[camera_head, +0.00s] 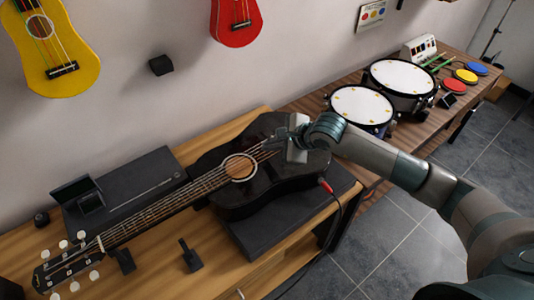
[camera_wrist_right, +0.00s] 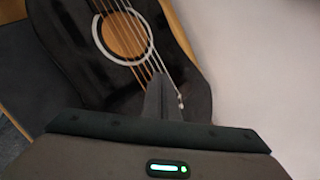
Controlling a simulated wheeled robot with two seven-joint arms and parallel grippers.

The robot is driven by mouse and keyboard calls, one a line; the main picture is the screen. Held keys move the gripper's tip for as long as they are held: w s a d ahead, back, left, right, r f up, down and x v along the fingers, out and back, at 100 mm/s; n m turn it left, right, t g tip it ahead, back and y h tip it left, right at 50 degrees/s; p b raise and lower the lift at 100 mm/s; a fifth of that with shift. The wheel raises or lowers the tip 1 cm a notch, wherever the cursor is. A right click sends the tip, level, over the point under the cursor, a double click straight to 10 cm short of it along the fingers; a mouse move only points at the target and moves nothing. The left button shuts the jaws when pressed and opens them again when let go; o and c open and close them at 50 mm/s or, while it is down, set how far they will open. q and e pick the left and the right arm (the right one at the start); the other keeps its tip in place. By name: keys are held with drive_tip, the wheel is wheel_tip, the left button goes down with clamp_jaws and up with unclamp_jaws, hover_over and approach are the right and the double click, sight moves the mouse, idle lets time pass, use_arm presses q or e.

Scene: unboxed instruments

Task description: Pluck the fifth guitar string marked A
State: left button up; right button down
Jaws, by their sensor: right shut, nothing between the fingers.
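The black guitar (camera_head: 258,195) lies on its back on a black box on the wooden table, its neck pointing to the lower left and its headstock (camera_head: 68,266) at the lower left. Its strings run over the round sound hole with a white ring, which also shows in the right wrist view (camera_wrist_right: 124,36). My right gripper (camera_head: 268,147) is over the guitar body, between the sound hole and the bridge end. In the right wrist view its shut fingertips (camera_wrist_right: 158,84) are at the strings; I cannot tell whether they touch. String labels are not readable. My left gripper is not in view.
Drums (camera_head: 400,78) and coloured pads (camera_head: 454,86) stand on the table at the right. A yellow ukulele (camera_head: 52,85) and a red one (camera_head: 236,22) hang on the wall. A cable (camera_head: 336,215) with a red plug runs from the guitar.

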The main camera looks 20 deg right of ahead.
drive_tip(key=shift+f, duration=0.15)
idle(0.8)
drive_tip(key=shift+f+b, duration=0.3)
drive_tip(key=shift+b, duration=0.4)
drive_tip(key=shift+f+b, duration=0.3)
drive_tip(key=shift+b, duration=0.1)
idle(0.5)
drive_tip(key=shift+r, duration=0.8)
drive_tip(key=shift+r+p, duration=1.05)
drive_tip(key=shift+r, duration=1.4)
